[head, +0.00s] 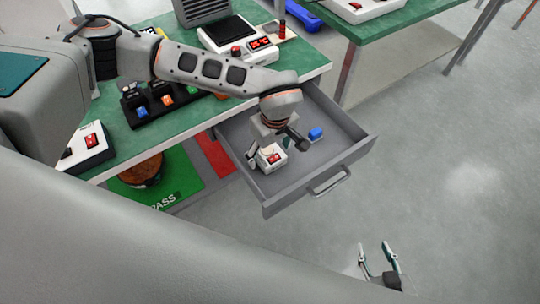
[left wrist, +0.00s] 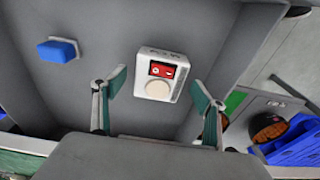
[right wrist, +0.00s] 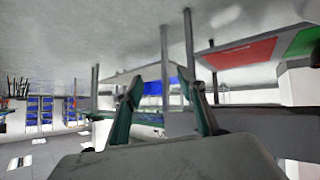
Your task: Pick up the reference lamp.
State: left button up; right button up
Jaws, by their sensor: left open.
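A small white box with a red panel and a round pale dome, apparently the reference lamp (head: 271,159), lies in the open grey drawer (head: 310,178). It also shows in the left wrist view (left wrist: 160,73), where the lamp is ahead of and between my spread fingers. My left gripper (left wrist: 158,92) is open and empty above it, with no finger seen touching it. In the head view the wrist partly hides the lamp and the left fingers. My right gripper (head: 377,253) is open and empty over the floor, away from the drawer; it also shows in the right wrist view (right wrist: 162,88).
A blue block (head: 315,133) lies in the drawer beside the lamp. The drawer walls and front handle (head: 330,182) surround it. The green bench (head: 190,113) carries a black rack (head: 160,103) and a white instrument (head: 240,38). The floor at right is clear.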

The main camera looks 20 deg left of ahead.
aim_at(270, 153)
pick_arm(q)
jog(key=shift+w+f, duration=0.1)
jog(key=shift+f, duration=0.7)
jog(key=shift+c, duration=0.5)
jog(key=c, duration=1.2)
jog(key=shift+c, duration=0.2)
jog(key=shift+w+r, duration=0.1)
jog(key=shift+r, duration=0.15)
notch_tip(270, 153, up, 20)
jog(key=p, duration=0.2)
jog(key=shift+f, duration=0.2)
pick_arm(e)
jog(key=shift+w+a+r, duration=0.15)
jog(key=shift+a+r, duration=0.05)
jog(key=shift+r, duration=0.55)
